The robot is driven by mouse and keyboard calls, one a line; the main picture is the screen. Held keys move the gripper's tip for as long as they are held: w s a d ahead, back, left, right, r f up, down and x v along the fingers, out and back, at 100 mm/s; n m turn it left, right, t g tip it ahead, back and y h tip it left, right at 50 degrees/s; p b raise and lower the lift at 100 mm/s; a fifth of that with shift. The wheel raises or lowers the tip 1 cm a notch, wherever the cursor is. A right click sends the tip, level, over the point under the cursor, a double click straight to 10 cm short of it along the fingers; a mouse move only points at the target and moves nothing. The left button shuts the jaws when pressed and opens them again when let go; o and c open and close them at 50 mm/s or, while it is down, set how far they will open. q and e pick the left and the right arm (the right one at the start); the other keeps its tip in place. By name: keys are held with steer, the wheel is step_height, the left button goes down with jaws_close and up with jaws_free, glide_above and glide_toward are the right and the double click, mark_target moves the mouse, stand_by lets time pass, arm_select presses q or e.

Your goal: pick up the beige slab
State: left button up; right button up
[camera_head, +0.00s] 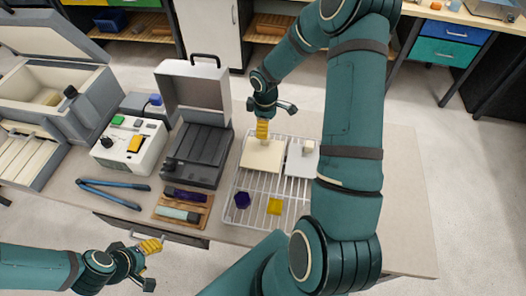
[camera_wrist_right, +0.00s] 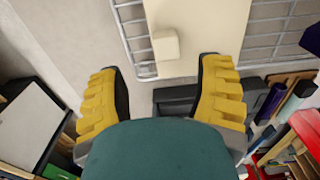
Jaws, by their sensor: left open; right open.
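The beige slab (camera_head: 262,156) lies on the white wire rack at its back left. In the right wrist view the slab (camera_wrist_right: 190,20) has a small block-like knob (camera_wrist_right: 165,46) on top. My right gripper (camera_head: 263,130) is just above the slab in the head view and hides the knob there. In the right wrist view this gripper (camera_wrist_right: 164,85) is open, with the knob ahead of the gap between its yellow fingers and nothing held. My left gripper (camera_head: 151,261) is open and empty, off the table's front edge at the lower left.
A pale grey slab (camera_head: 298,168) with a knob lies right beside the beige one. A purple piece (camera_head: 242,200) and a yellow piece (camera_head: 275,206) are on the rack's front. An open-lidded dark case (camera_head: 196,150) stands left of the rack. The table's right end is clear.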

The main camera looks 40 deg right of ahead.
mark_target(263, 151)
steer(key=shift+s+a+f, duration=0.15)
steer(key=shift+s+f, duration=0.05)
steer(key=shift+f, duration=1.3)
steer(key=shift+s+a+f, duration=0.1)
steer(key=shift+s+f, duration=0.05)
steer(key=shift+f, duration=1.3)
jaws_close()
